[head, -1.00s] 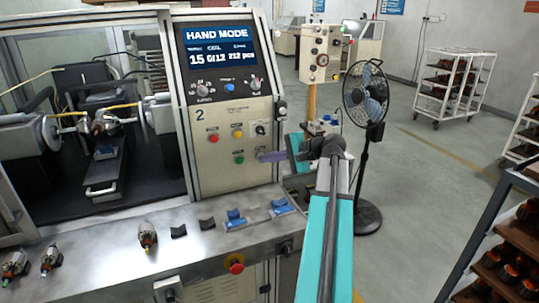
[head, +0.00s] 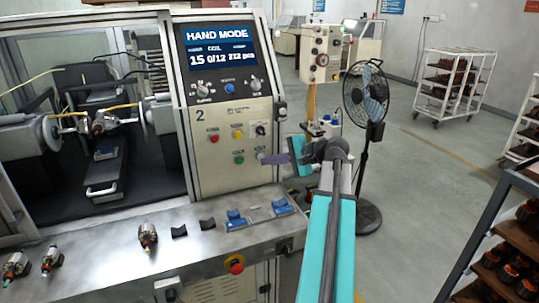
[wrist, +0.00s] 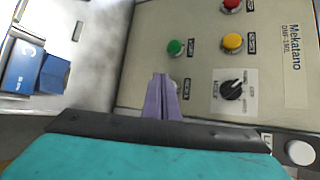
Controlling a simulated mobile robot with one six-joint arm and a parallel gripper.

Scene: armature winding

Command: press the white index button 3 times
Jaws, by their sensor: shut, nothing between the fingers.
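The upright control panel (head: 228,180) of the winding machine carries a red, a yellow and a green button (head: 239,160) and a black rotary switch (head: 260,130). The white index button appears to sit right of the green button, under the switch; in the wrist view it is mostly hidden behind my fingers. My gripper (head: 264,158) is shut and empty, its purple fingers pointing at that spot. It also shows in the wrist view (wrist: 160,77). I cannot tell whether the fingertips touch the button.
A display (head: 217,48) reads HAND MODE. A steel ledge (head: 200,262) below holds armatures (head: 148,236) and blue holders (head: 237,218), with a red emergency stop (head: 235,264) on its front. A standing fan (head: 368,90) is right of my arm.

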